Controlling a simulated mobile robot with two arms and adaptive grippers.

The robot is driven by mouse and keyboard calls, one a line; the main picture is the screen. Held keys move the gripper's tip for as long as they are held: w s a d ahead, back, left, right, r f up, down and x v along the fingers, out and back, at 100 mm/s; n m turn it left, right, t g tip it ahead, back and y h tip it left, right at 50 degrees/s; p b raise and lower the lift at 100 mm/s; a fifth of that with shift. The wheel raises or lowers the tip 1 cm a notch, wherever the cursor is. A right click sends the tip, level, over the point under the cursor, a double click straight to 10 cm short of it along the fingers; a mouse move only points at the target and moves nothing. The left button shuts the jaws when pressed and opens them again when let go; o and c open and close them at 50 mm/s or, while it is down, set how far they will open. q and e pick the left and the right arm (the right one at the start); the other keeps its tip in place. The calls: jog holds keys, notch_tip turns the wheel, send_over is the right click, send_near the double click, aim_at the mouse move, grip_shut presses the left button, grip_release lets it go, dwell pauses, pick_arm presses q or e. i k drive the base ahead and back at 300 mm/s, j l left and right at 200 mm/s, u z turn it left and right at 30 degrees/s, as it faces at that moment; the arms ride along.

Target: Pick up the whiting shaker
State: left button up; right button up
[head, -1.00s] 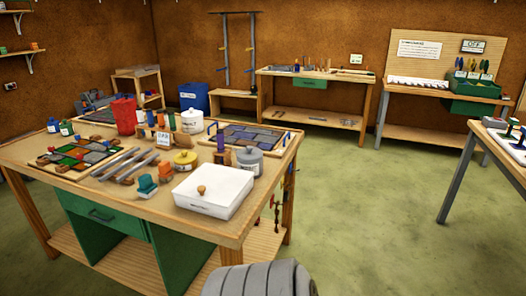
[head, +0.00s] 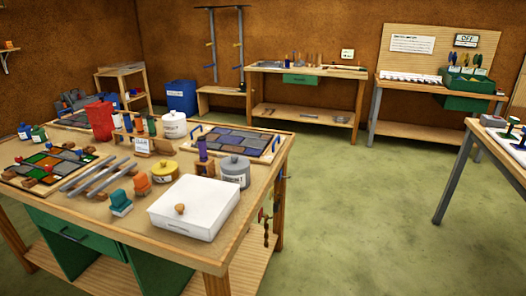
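I cannot tell for sure which item is the whiting shaker, as the labels are too small to read. Candidates stand on the near workbench (head: 262,205). A white lidded pot (head: 173,125) with a label is at the back of the bench. Neither of my grippers shows in the head view.
A white lidded box (head: 194,207) fills the bench's front right. A red bin (head: 101,120), metal bars (head: 95,175), leaded panels (head: 238,140) and small bottles crowd the rest. Green floor (head: 370,190) is open to the right, before another table (head: 470,165).

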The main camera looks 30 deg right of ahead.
aim_at(144, 114)
jog(key=i+l, duration=0.2)
jog(key=i, duration=0.2)
jog(key=i+l+z, duration=0.15)
jog(key=i, duration=0.25)
jog(key=i+j+z, duration=0.1)
jog(key=i+j, duration=0.2)
jog(key=j, duration=0.25)
jog(key=i+j+z, duration=0.15)
jog(key=i+j, duration=0.15)
jog(key=j, duration=0.3)
jog(key=i+j+z, duration=0.1)
jog(key=i+j, duration=0.2)
jog(key=j, duration=0.35)
jog(key=i+j+z, duration=0.15)
jog(key=j, duration=0.45)
jog(key=i+j+z, duration=0.1)
jog(key=i+j, duration=0.2)
jog(key=j, duration=0.4)
jog(key=i+j+z, duration=0.15)
jog(key=j, duration=0.55)
jog(key=i+j+z, duration=0.1)
jog(key=j, duration=0.6)
jog(key=i+j+z, duration=0.15)
jog(key=j, duration=0.55)
